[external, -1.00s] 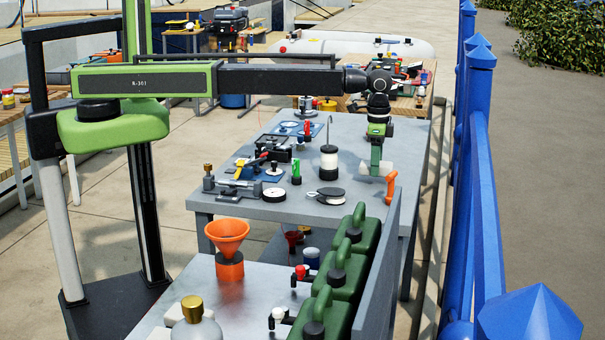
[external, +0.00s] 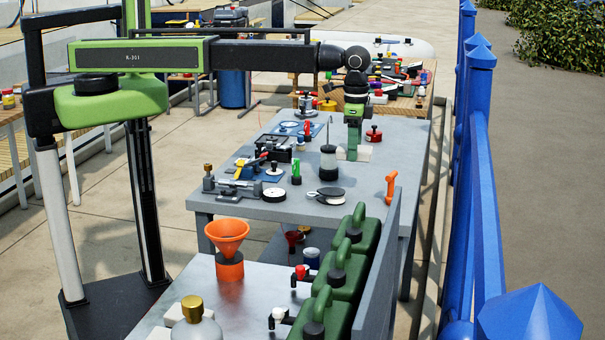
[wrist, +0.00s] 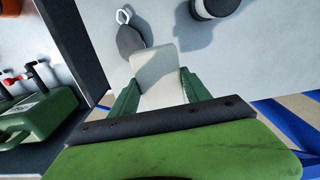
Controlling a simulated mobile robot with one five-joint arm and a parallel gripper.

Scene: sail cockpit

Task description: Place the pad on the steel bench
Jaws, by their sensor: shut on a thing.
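My gripper (external: 352,153) is shut on a white, block-like pad (wrist: 158,78), over the right part of the grey bench. In the wrist view the pad sticks out between the two green fingers (wrist: 160,95). In the external view part of the pad (external: 364,154) shows right of the fingers. It appears held above the grey bench top (external: 345,220); the exact gap cannot be told. A nearer bench (external: 190,290) has a shiny, steel-like top. The pad's gripped sides are hidden by the fingers.
Green cans (external: 340,270) line the near bench's right side; an orange funnel (external: 228,240) stands there.

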